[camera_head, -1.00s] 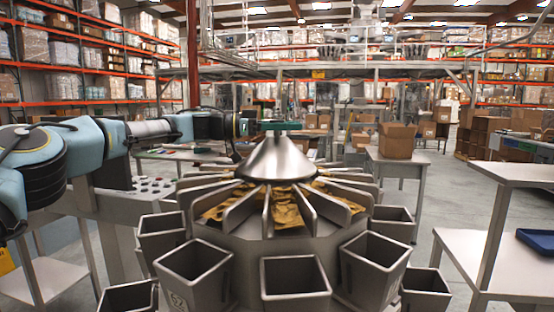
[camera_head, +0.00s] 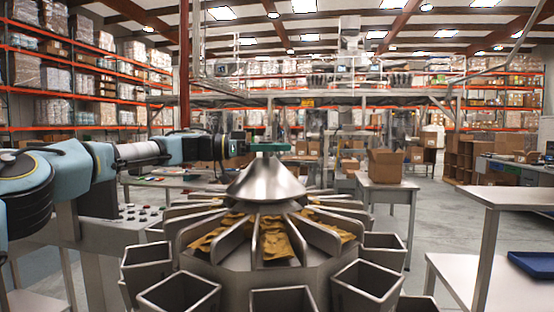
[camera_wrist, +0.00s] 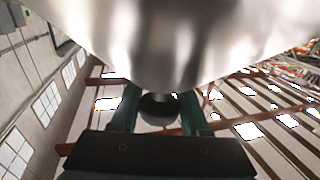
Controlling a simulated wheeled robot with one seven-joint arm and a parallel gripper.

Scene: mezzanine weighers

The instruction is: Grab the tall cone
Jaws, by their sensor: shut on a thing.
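The tall cone (camera_head: 265,182) is a shiny metal cone at the centre of the weigher, above its ring of sloping feed trays (camera_head: 205,232). In the head view it looks upright, with its base at the inner ends of the trays; I cannot tell whether it touches them. My gripper (camera_head: 269,146), with green fingers, is at the cone's top, reaching in from the left. In the wrist view the cone (camera_wrist: 165,40) fills the top, and my gripper (camera_wrist: 158,112) is shut on its round knob (camera_wrist: 158,108).
Yellow-brown pieces (camera_head: 270,238) lie in the trays. Open metal buckets (camera_head: 180,297) ring the weigher below. A table with a cardboard box (camera_head: 385,164) stands behind right. A grey stand with a blue tray (camera_head: 533,264) is at the right. A control panel (camera_head: 128,215) is at the left.

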